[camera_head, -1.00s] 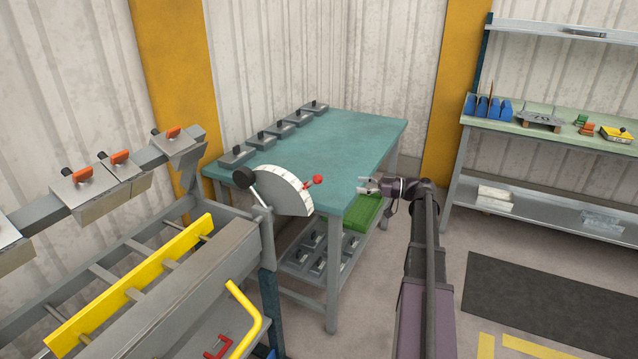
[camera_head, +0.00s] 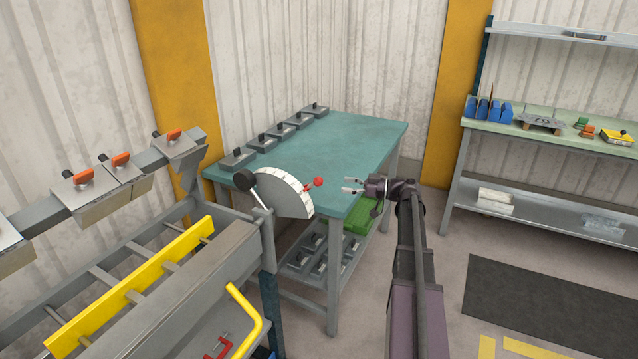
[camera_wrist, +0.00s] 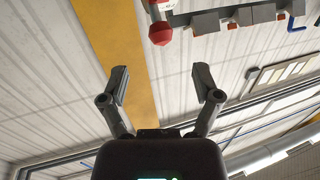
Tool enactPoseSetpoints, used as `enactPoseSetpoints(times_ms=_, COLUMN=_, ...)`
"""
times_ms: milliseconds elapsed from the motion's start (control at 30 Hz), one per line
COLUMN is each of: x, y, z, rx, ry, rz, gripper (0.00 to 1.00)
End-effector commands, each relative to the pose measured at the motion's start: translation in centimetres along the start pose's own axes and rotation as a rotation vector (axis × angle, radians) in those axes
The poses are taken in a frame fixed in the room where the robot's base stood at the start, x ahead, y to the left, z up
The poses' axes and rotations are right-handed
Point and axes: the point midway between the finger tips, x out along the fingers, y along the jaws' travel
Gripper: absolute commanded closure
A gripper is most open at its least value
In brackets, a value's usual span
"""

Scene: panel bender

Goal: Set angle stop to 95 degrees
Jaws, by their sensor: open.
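The angle stop is a white-rimmed grey dial plate (camera_head: 283,193) at the right end of the bender, with scale marks along its curved edge. A red knob (camera_head: 318,182) on a short stem sits at its right edge. A lever with a black ball (camera_head: 243,179) stands at its left. My gripper (camera_head: 347,185) is open and empty, just right of the red knob and apart from it. In the wrist view the red knob (camera_wrist: 160,34) shows above and beyond my open fingers (camera_wrist: 162,88). The scale numbers are too small to read.
The bender's yellow bar (camera_head: 130,290) and grey beam lie at left. A teal table (camera_head: 350,140) with several grey blocks stands behind the dial, a green box (camera_head: 358,216) beneath it. A shelf bench (camera_head: 560,140) is at right.

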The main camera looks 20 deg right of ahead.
Motion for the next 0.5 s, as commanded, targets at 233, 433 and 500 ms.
enactPoseSetpoints(times_ms=233, x=4.0, y=-0.1, z=0.0, rx=0.0, ry=0.0, rz=-0.003, gripper=0.19)
enactPoseSetpoints(times_ms=433, x=6.7, y=0.0, z=0.0, rx=0.0, ry=0.0, rz=-0.001, gripper=0.19)
enactPoseSetpoints(times_ms=500, x=7.5, y=0.0, z=0.0, rx=0.0, ry=0.0, rz=-0.001, gripper=0.19)
